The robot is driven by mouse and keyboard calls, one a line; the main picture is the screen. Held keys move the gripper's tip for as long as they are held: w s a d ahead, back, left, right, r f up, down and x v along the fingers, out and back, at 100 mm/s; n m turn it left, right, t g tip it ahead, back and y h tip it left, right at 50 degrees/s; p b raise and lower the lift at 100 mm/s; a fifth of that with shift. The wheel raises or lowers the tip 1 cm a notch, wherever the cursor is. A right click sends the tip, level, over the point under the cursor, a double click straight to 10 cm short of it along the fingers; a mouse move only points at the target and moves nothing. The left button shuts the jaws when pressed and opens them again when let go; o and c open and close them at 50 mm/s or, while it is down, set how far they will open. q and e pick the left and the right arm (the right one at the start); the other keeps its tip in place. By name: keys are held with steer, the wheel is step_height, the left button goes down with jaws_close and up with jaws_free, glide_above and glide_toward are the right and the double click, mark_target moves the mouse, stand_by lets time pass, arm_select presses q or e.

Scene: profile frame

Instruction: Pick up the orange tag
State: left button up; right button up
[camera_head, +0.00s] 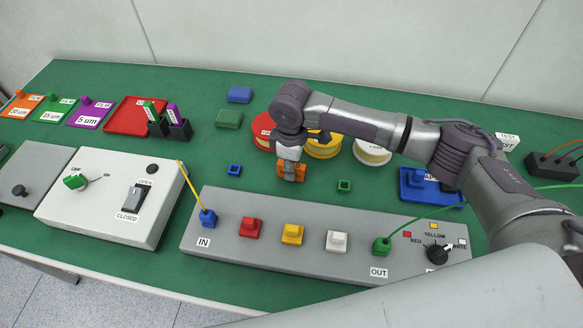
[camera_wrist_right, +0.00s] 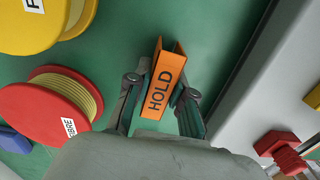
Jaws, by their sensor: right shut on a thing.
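The orange tag (camera_wrist_right: 161,92) carries the word HOLD and has a folded, tent-like shape. In the right wrist view it sits between the two fingers of my right gripper (camera_wrist_right: 160,100), which is shut on it. In the head view the orange tag (camera_head: 282,170) shows at the fingertips of my right gripper (camera_head: 290,168), over the green table behind the grey panel. I cannot tell whether the tag touches the table. My left gripper is not in view.
A grey panel (camera_head: 212,253) with coloured connectors lies in front of the tag. Red (camera_wrist_right: 25,115), yellow (camera_wrist_right: 20,25) and white (camera_head: 372,152) spools stand behind it. Small blue (camera_head: 234,170) and green (camera_head: 344,186) square pieces lie on either side.

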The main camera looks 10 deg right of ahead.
steer(key=shift+r, duration=0.4)
steer(key=r, duration=0.3)
steer(key=shift+s+d+r, duration=0.3)
steer(key=shift+s+d, duration=0.05)
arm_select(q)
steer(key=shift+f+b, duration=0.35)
arm_select(e)
steer(key=s+d+r, duration=0.6)
steer(key=s, duration=0.2)
steer(key=shift+s+d+r, duration=0.15)
steer(key=shift+d+r, duration=0.05)
steer(key=shift+d, duration=0.2)
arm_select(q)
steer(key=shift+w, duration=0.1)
